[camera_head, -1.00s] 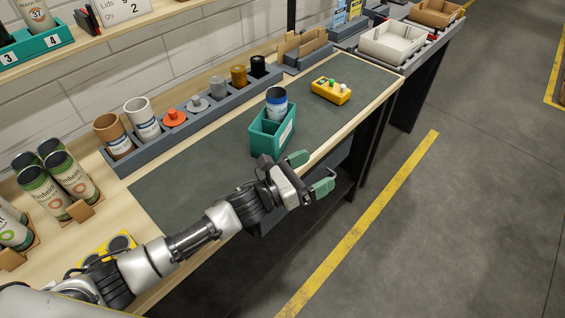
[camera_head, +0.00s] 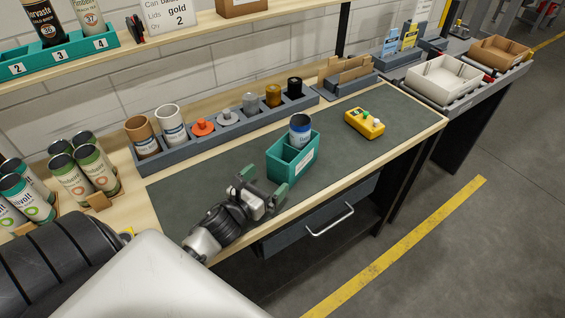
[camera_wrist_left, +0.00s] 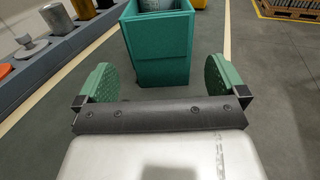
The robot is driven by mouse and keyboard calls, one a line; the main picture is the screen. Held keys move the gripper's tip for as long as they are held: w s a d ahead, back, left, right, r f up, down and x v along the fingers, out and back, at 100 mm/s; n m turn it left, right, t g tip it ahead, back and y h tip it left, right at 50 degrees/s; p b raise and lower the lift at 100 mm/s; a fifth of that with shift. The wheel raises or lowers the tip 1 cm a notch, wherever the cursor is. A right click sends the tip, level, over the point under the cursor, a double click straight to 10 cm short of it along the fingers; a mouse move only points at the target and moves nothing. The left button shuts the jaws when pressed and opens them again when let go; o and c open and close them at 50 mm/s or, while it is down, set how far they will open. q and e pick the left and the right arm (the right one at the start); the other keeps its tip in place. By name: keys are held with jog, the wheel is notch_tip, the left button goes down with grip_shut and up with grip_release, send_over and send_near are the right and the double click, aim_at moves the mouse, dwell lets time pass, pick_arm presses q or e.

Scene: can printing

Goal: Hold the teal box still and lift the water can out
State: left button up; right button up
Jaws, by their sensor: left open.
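The teal box (camera_head: 293,165) stands on the dark mat, toward the bench's front edge. The water can (camera_head: 300,132), white and blue with a dark top, stands upright in the box's far compartment; its lower part is hidden by the walls. The nearer compartment looks empty. My left gripper (camera_head: 262,181) is open and empty, just in front of the box's near end. In the left wrist view the teal box (camera_wrist_left: 158,48) lies ahead, centred between the two green fingers (camera_wrist_left: 160,82), with the can (camera_wrist_left: 155,5) cut off at the top. My right gripper is not in view.
A grey rack (camera_head: 225,126) with cups, lids and rolls runs along the back. A yellow button box (camera_head: 364,124) sits right of the teal box. Several green-labelled cans (camera_head: 82,170) stand at left. The mat (camera_head: 395,105) is clear at right.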

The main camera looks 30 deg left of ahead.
aim_at(293, 154)
pick_arm(q)
jog(key=w+p, duration=0.1)
jog(key=w, duration=0.7)
jog(key=shift+w+d, duration=0.2)
jog(key=c, duration=0.8)
jog(key=o, duration=0.8)
